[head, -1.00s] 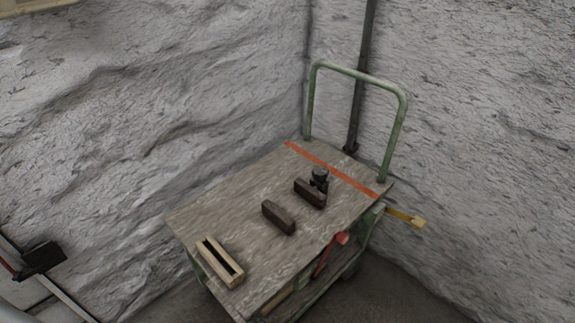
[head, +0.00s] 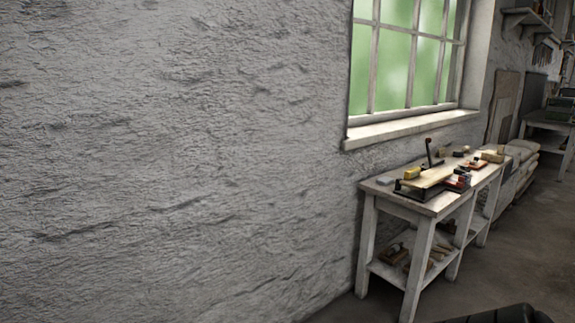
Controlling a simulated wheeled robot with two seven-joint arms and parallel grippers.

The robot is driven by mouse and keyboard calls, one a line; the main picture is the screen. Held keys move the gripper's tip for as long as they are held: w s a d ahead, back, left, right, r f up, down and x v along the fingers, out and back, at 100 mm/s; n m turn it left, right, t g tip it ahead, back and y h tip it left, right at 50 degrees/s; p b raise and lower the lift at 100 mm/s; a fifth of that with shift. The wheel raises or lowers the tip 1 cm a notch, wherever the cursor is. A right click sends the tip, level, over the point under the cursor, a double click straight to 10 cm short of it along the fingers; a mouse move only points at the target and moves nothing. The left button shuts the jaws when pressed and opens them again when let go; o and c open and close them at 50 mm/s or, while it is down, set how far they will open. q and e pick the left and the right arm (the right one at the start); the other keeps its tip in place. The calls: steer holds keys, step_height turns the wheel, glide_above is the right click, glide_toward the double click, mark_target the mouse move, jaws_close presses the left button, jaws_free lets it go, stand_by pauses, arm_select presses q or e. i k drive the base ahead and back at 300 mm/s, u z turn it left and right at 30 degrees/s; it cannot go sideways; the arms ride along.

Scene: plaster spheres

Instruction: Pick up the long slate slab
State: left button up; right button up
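I cannot make out a long slate slab for sure in the head view. A white workbench (head: 397,209) against the wall at the right holds several small things. Among them are a small grey block (head: 385,181) at its near left corner and a pale board (head: 427,178) lying over something dark. Neither of my grippers shows clearly. A dark rounded shape at the bottom right edge is too cut off to name.
A bare rough wall (head: 170,160) fills the left and middle. A window (head: 405,60) is above the bench. The bench's lower shelf (head: 400,262) holds several pieces. Pale sacks (head: 522,155) and another table (head: 550,128) stand farther back. Floor (head: 535,240) is clear at the right.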

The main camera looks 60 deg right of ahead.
mark_target(436, 162)
steer(key=z, duration=3)
steer(key=i, duration=0.25)
steer(key=z, duration=0.85)
steer(key=i, duration=2.2)
steer(key=z, duration=0.4)
steer(key=i, duration=2.4)
steer(key=u, duration=1.65)
steer(key=i, duration=1.4)
steer(key=u, duration=0.95)
